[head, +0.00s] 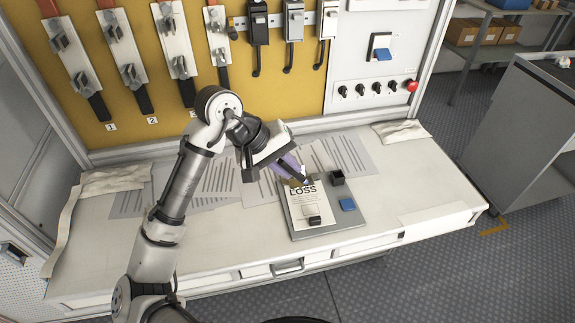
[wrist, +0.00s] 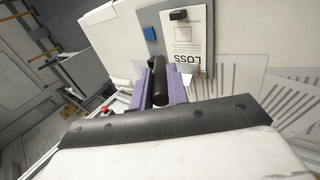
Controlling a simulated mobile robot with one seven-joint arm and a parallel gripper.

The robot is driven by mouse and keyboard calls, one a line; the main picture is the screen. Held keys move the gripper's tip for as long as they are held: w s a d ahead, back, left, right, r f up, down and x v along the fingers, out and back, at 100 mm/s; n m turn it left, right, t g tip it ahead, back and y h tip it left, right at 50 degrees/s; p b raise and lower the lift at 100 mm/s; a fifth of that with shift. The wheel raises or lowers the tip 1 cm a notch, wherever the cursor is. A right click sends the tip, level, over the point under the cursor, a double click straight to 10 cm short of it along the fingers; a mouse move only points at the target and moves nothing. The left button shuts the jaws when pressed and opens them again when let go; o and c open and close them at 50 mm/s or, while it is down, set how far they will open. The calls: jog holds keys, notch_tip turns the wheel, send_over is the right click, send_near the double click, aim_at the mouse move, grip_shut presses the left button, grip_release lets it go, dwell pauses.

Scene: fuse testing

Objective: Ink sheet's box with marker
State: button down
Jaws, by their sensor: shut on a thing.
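The printed sheet (head: 308,207), headed LOSS, lies on a grey board (head: 338,218) on the workbench. The sheet and board also show at the top of the wrist view (wrist: 187,35). My gripper (head: 297,170) has purple fingers and hangs over the sheet's far end. In the wrist view the fingers are shut on a black marker (wrist: 160,85). The marker's tip is not clear, so I cannot tell whether it touches the sheet.
A black block (head: 314,220) sits on the sheet's near end. A black cube (head: 337,177) and a blue pad (head: 347,204) are on the board's right side. Loose printed papers (head: 342,153) lie behind. A yellow panel (head: 285,95) with switches rises at the back.

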jog(key=shift+w, duration=0.35)
notch_tip(320, 180, down, 5)
jog(key=b, duration=0.5)
jog(key=shift+r, duration=0.1)
